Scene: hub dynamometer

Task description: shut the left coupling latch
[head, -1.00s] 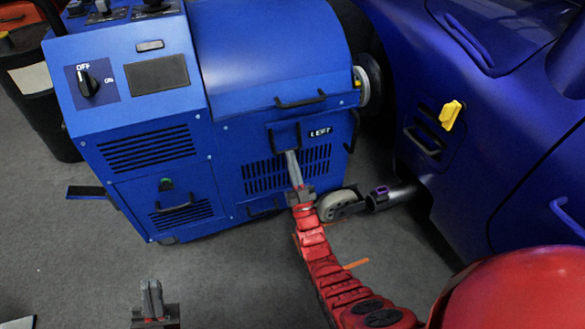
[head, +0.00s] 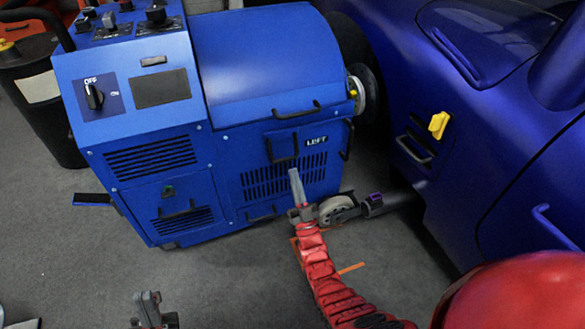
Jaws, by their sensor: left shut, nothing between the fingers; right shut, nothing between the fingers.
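The blue dynamometer unit (head: 260,60) stands at the left of the head view, with a LEFT label (head: 316,141) on its side. A black squarish latch-like frame (head: 267,149) sits beside the label, and it looks close to flat against the panel. I cannot tell whether it is fully seated. My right gripper (head: 293,172), on the red arm, is shut and empty. Its tip points up just below the black frame, in front of the vent slots, and seems apart from the frame. My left gripper (head: 148,295) is shut and empty at the bottom edge, low over the floor.
A dark blue car (head: 470,170) with a yellow tab (head: 438,124) stands at the right. A caster wheel (head: 338,208) and a grey cylinder with a purple band (head: 374,203) lie between unit and car. A black bin (head: 45,115) stands far left.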

